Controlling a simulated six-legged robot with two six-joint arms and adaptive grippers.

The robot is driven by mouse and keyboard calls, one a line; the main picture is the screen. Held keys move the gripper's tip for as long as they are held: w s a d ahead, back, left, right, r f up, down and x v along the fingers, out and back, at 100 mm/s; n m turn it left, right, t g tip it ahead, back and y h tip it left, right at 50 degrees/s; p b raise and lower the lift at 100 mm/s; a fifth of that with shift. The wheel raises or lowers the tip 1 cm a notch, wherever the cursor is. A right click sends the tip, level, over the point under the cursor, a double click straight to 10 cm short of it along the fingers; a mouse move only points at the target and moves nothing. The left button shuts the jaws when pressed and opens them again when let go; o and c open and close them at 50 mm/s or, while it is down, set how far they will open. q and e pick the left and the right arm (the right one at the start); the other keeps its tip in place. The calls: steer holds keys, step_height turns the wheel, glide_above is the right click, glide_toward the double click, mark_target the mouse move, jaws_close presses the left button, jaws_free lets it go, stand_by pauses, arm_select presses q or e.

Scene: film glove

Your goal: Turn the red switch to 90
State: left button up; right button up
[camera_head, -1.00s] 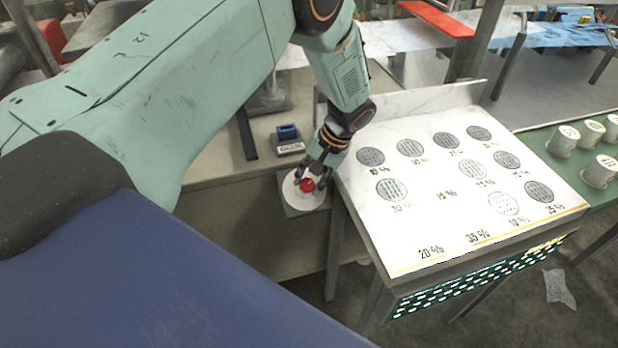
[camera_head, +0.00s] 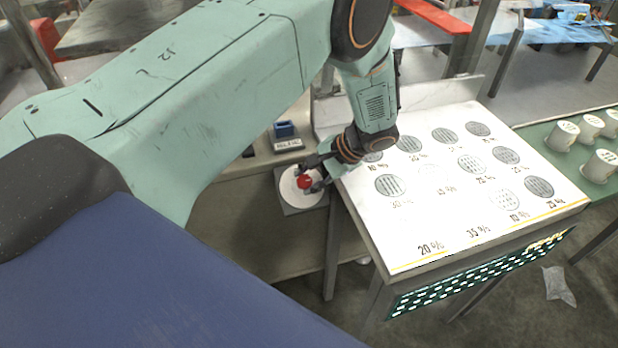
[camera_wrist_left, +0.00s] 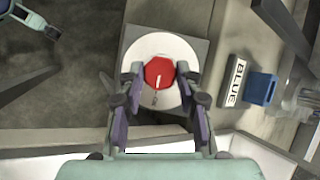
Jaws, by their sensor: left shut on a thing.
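In the left wrist view the knob (camera_wrist_left: 159,73) shows a white pointer mark, which points down and slightly left in the picture. My left gripper (camera_head: 308,178) is at the dial, with its fingers on both sides of the knob and shut on it. It also shows in the left wrist view (camera_wrist_left: 160,80). The figures on the dial are too small to read.
A blue block (camera_head: 284,129) stands by a label reading BLUE (camera_wrist_left: 232,85), beside the dial. A sloped white panel (camera_head: 400,240) with several grey discs lies right of the dial. Several white cups (camera_head: 564,138) stand on a green surface at the far right.

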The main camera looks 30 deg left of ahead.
stand_by(0.4)
arm_select(q)
steer(key=o, duration=1.2)
steer(key=shift+w+f, duration=0.1)
steer(key=shift+c, duration=0.2)
steer(key=v, duration=1.2)
